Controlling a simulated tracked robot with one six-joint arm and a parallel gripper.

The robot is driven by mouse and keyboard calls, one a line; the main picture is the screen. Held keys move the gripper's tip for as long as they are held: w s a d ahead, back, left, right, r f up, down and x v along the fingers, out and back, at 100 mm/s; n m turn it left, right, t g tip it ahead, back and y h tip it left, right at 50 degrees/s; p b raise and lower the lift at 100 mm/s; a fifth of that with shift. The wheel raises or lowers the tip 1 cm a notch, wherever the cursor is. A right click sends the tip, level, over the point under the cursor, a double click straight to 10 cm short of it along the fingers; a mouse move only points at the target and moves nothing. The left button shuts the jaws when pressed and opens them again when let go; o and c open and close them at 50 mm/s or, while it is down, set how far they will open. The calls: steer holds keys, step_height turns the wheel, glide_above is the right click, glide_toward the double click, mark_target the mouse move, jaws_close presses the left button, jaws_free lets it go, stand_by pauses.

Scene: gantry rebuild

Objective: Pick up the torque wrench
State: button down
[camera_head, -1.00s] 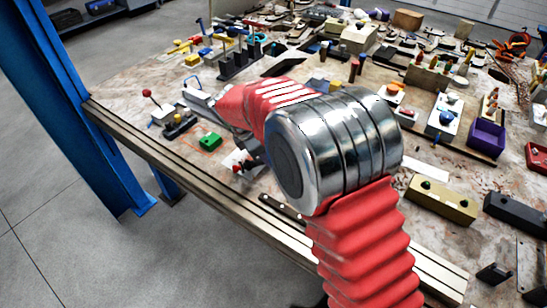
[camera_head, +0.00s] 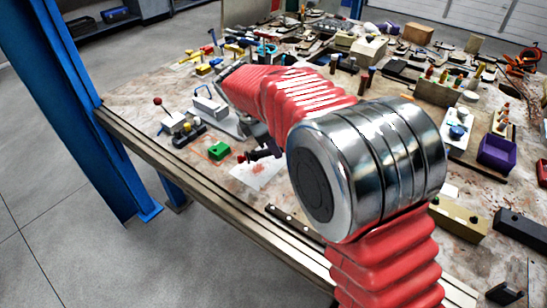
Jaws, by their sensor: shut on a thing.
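A dark tool with a red end, which looks like the torque wrench (camera_head: 252,156), shows just beneath the red-sleeved part of my arm. It is over a white sheet (camera_head: 258,176) on the bench, with its red end pointing left. My gripper (camera_head: 266,148) is mostly hidden behind my arm and is shut on the dark tool. The tool's right part is hidden by my arm. It appears a little above the sheet, though the gap is hard to judge.
A green block (camera_head: 219,151) lies left of the sheet. A grey fixture with a handle (camera_head: 212,108) and a red-knobbed lever (camera_head: 166,115) stand behind it. A blue post (camera_head: 85,120) rises at the bench's left. A yellowish box (camera_head: 458,220) and a purple bin (camera_head: 497,153) are at right.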

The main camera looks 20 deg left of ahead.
steer(key=shift+r, duration=0.8)
steer(key=w+d+m+g, duration=0.1)
steer(key=w+d+m, duration=0.1)
steer(key=d, duration=0.4)
steer(key=w+d+m+g+h, duration=0.1)
steer(key=w+d+m, duration=0.2)
steer(key=d+m, duration=0.2)
steer(key=w+d+r+m+g, duration=0.1)
steer(key=w+d+m, duration=0.1)
steer(key=d, duration=0.7)
steer(key=shift+w+m+g+h, duration=0.2)
steer(key=shift+m+g+h, duration=0.15)
steer(key=shift+m, duration=0.35)
steer(key=d+r+m+g+y, duration=0.1)
steer(key=d+m, duration=0.8)
steer(key=d, duration=0.9)
steer(key=shift+d+r+m+g, duration=0.25)
steer(key=shift+r+m+g, duration=0.2)
steer(key=shift+g, duration=0.8)
